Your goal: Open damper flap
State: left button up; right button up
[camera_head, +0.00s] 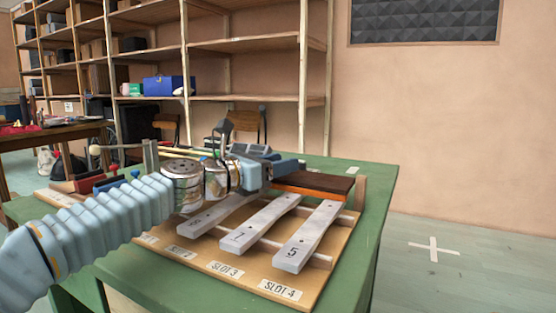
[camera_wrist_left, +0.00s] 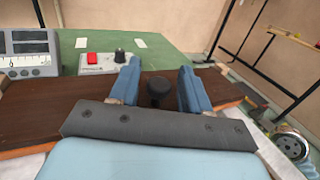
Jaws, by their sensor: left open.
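The damper flap (camera_head: 322,184) is a dark brown board with an orange-brown front edge. It lies across the far ends of the grey bars in the head view, and it spans the left wrist view (camera_wrist_left: 60,108). A black round knob (camera_wrist_left: 159,88) stands on it. My left gripper (camera_head: 290,166) is over the flap. In the left wrist view its blue fingers (camera_wrist_left: 161,78) are open, one on each side of the knob, with gaps showing. Part of the flap is hidden by the gripper. My right gripper is not in view.
Bars marked 7 (camera_head: 258,226) and 5 (camera_head: 305,240) rest on a wooden board with slot labels (camera_head: 282,290). A grey device (camera_wrist_left: 28,52) and a red-button box (camera_wrist_left: 100,62) sit behind the flap on the green table (camera_wrist_left: 150,50).

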pick_arm(q)
jog(key=shift+c, duration=0.3)
grip_shut()
jog(key=shift+r, duration=0.1)
